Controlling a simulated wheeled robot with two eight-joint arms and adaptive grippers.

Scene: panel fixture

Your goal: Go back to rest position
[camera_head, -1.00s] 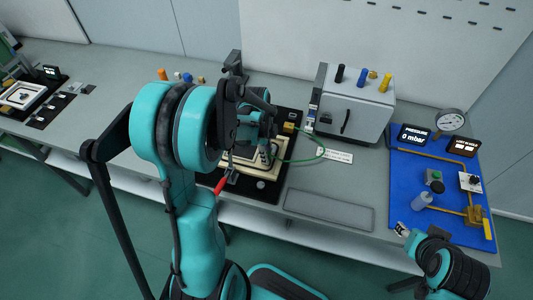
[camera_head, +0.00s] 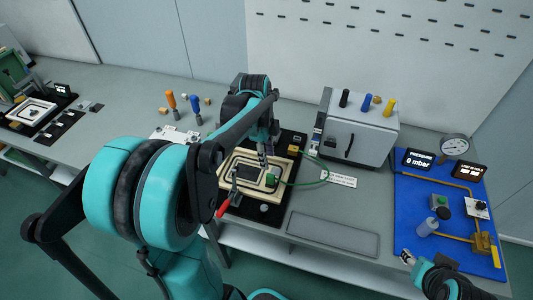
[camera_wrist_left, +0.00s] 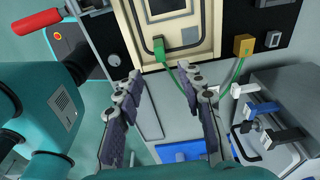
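My left gripper (camera_head: 264,160) hangs over the panel fixture (camera_head: 252,177), with its arm arching in from the left. The left wrist view shows its two fingers (camera_wrist_left: 164,106) spread, with nothing between them. The fixture holds a cream frame with a black seal line and a green connector (camera_head: 270,181); this connector also shows in the wrist view (camera_wrist_left: 159,48). A red-handled clamp (camera_head: 222,209) stands at the fixture's front left. My right gripper (camera_head: 407,257) is at the lower right, near the blue board's front edge; its fingers are too small to judge.
A blue board (camera_head: 412,212) with gauge and displays lies at the right. Tools with orange and blue handles (camera_head: 195,104) stand at the back left. A grey mat (camera_head: 332,236) lies bare in front.

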